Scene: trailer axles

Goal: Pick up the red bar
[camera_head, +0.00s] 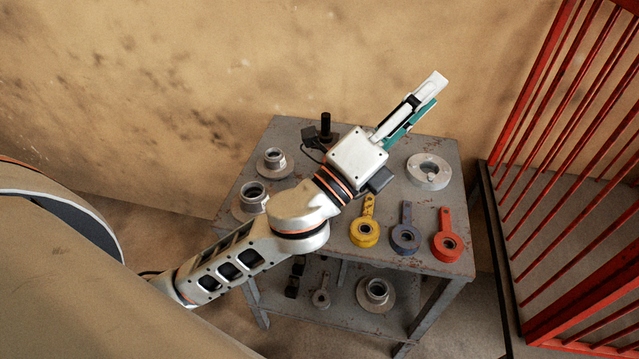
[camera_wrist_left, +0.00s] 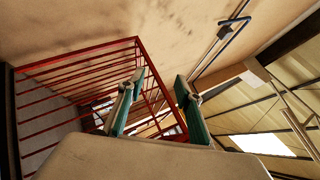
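The red bar (camera_head: 447,238), a short flat handle with a ring end, lies on the grey metal table (camera_head: 440,155) near its front right corner. My left gripper (camera_head: 433,90) is raised above the back of the table and points up and to the right, well away from the red bar. In the left wrist view my left gripper (camera_wrist_left: 160,92) has its two teal-lined fingers apart with nothing between them. The red bar does not show in that view. My right gripper is in neither view.
A blue bar (camera_head: 406,236) and a yellow bar (camera_head: 365,230) lie left of the red one. A pale ring (camera_head: 429,171) sits behind them. Flanged hubs (camera_head: 275,160) stand at the table's left. A red barred cage (camera_head: 560,150) stands to the right, also in the left wrist view (camera_wrist_left: 80,80).

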